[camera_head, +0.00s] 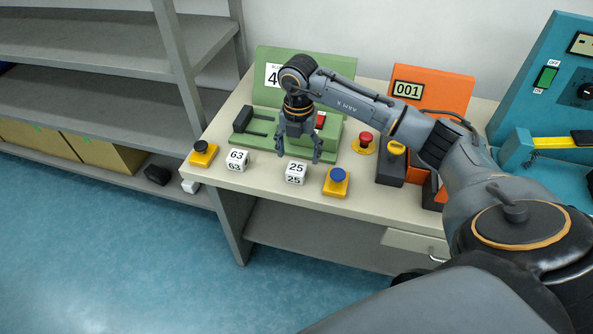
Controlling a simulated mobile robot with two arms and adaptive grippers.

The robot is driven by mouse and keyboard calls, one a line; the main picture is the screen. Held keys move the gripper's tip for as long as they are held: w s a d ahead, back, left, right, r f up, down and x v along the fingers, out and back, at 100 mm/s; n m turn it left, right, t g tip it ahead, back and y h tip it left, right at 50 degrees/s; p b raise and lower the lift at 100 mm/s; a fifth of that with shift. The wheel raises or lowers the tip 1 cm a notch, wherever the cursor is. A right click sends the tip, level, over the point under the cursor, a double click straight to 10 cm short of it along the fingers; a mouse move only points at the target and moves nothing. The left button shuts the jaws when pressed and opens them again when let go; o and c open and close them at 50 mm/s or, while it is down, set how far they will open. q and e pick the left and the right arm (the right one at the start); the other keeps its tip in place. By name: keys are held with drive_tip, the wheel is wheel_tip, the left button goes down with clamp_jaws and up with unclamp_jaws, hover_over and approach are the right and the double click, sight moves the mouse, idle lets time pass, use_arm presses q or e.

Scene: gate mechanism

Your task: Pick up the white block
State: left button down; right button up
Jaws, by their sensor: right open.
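Two white blocks sit near the front edge of the table. The white block marked 63 (235,161) is on the left, and the white block marked 25 (296,172) is to its right. My right gripper (298,155) is open and empty, pointing down just above and behind the block marked 25. Its fingers are spread around no object, and I cannot tell the exact height over the block. My left gripper is not in view.
A yellow box with a black button (203,153) and one with a blue button (337,182) flank the blocks. Behind stand a green device (264,128), a red button (365,143) and an orange panel (449,92). A teal machine (535,75) is at right, grey shelves (95,100) at left.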

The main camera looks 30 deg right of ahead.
sight(296, 167)
drive_tip(key=shift+a+f+p, duration=0.15)
drive_tip(key=shift+f+p, duration=0.25)
drive_tip(key=shift+f, duration=1)
drive_tip(key=shift+a+f+p, duration=0.1)
drive_tip(key=shift+f+p, duration=0.25)
drive_tip(key=shift+f, duration=1)
drive_tip(key=shift+w, duration=0.1)
drive_tip(key=c, duration=1.5)
drive_tip(key=shift+o, duration=0.2)
drive_tip(key=shift+r, duration=0.15)
drive_tip(key=shift+r, duration=0.15)
wheel_tip(296, 167, up, 2)
drive_tip(key=shift+b, duration=0.65)
drive_tip(key=s+a+r+b, duration=0.2)
drive_tip(key=s+a+r, duration=0.5)
drive_tip(key=s+r, duration=0.3)
drive_tip(key=shift+s+r, duration=0.25)
drive_tip(key=shift+s, duration=0.8)
